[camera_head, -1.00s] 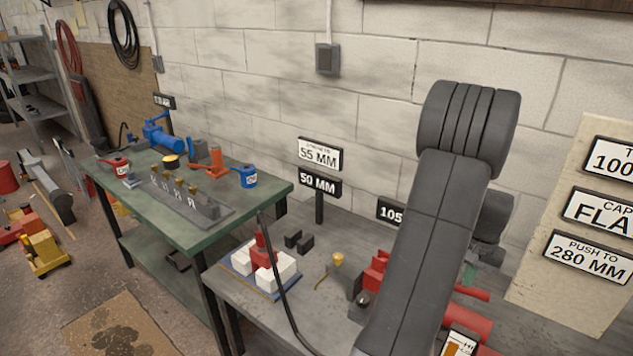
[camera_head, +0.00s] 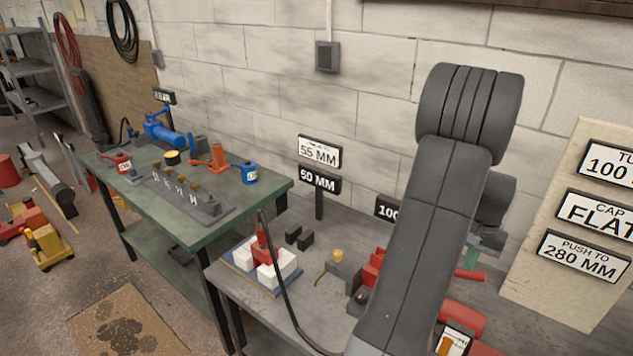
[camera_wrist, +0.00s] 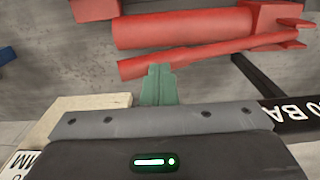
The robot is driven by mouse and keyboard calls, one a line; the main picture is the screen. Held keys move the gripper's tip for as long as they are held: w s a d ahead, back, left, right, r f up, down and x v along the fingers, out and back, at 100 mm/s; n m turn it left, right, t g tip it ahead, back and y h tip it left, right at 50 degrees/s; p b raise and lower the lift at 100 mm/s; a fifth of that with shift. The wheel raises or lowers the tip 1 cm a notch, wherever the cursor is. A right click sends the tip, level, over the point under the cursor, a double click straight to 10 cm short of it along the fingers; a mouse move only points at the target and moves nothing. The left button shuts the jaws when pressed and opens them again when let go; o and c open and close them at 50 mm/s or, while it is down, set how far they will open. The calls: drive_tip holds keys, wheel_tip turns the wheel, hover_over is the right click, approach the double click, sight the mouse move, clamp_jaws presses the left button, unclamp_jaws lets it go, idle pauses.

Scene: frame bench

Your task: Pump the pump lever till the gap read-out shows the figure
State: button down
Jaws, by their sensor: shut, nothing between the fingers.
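The pump lever is a slim red bar (camera_head: 467,274), showing right of my arm in the head view. In the wrist view the bar (camera_wrist: 215,52) slants across the top beside a thicker red cylinder (camera_wrist: 185,28). My gripper (camera_wrist: 158,72) has green fingers, shut with nothing between them. Their tips reach the bar's near edge; I cannot tell whether they touch. My arm hides most of the pump in the head view. The dark gap read-out (camera_head: 320,181) shows 50 MM. The white sign (camera_head: 319,153) above it reads 55 MM.
A red tool (camera_head: 262,252) stands among white blocks, with a black hose beside it. A dark pressure sign (camera_head: 387,209), partly behind my arm, starts with 100. The green bench (camera_head: 235,222) at left holds other tools. A board (camera_head: 537,285) with signs stands at right.

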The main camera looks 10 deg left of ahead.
idle(0.3)
idle(1.8)
idle(0.7)
idle(1.8)
idle(0.7)
wheel_tip(320, 180, down, 9)
drive_tip(key=b, duration=0.6)
drive_tip(key=shift+r, duration=0.15)
wheel_tip(320, 180, up, 9)
drive_tip(key=p, duration=0.6)
drive_tip(key=shift+f, duration=0.25)
